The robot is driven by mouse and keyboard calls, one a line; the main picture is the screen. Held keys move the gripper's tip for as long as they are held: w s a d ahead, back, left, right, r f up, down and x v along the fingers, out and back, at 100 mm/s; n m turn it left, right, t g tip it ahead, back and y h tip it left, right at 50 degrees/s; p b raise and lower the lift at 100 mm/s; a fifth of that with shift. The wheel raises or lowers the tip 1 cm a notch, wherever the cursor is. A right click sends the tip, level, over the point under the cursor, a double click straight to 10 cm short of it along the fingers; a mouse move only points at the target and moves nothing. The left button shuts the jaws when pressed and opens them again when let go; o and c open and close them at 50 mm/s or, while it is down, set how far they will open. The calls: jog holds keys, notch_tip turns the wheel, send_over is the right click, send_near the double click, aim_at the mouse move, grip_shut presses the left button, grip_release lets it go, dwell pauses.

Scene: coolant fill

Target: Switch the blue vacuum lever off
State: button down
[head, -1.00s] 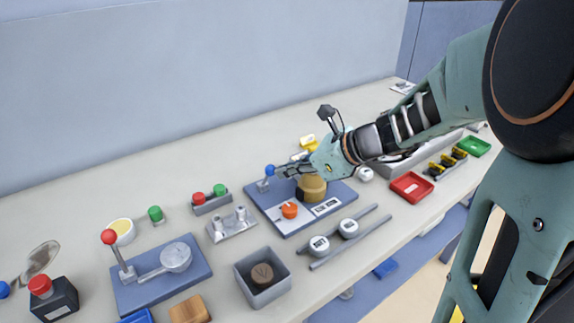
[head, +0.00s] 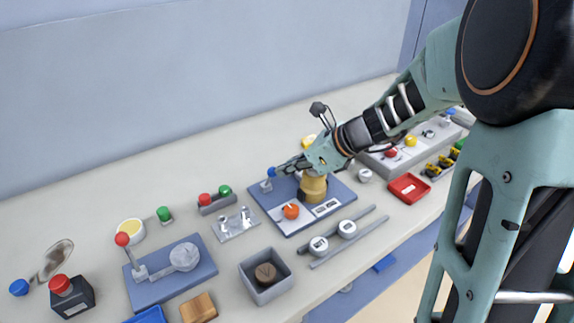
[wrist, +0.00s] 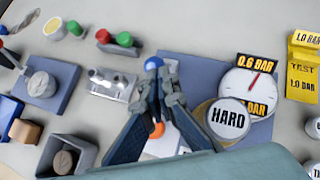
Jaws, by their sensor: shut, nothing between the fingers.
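The blue vacuum lever (head: 271,172) stands on a blue-grey plate (head: 341,190), its ball knob up at the plate's back left. The ball also shows in the wrist view (wrist: 153,63). My gripper (head: 282,170) is shut and empty, its fingertips right beside the ball on its right in the head view. In the wrist view the fingertips (wrist: 158,82) lie just below the ball; I cannot tell if they touch it. The lever's stem is mostly hidden by the fingers there. A dial gauge (wrist: 242,85) labelled 0.6 BAR stands on the same plate.
An orange knob (head: 291,211) and a brass-coloured pot (head: 313,188) stand on the plate under my gripper. A red-ball lever (head: 122,240) is on another plate at left. Red and green buttons (head: 214,197) stand behind. A grey box (head: 267,275) is in front.

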jog(key=w+a+r+p, duration=0.2)
jog(key=w+a+p, duration=0.2)
jog(key=p, duration=0.5)
jog(key=shift+w+g+h, duration=0.4)
jog(key=shift+w, duration=0.55)
jog(key=shift+r, duration=0.2)
jog(key=shift+r+p, duration=0.75)
jog(key=shift+p, duration=0.1)
jog(key=shift+d, duration=0.1)
jog(key=d+r+p, duration=0.1)
jog(key=d+r, duration=0.5)
jog(key=r, duration=0.5)
jog(key=shift+r+p, duration=0.3)
jog(key=shift+p, duration=0.1)
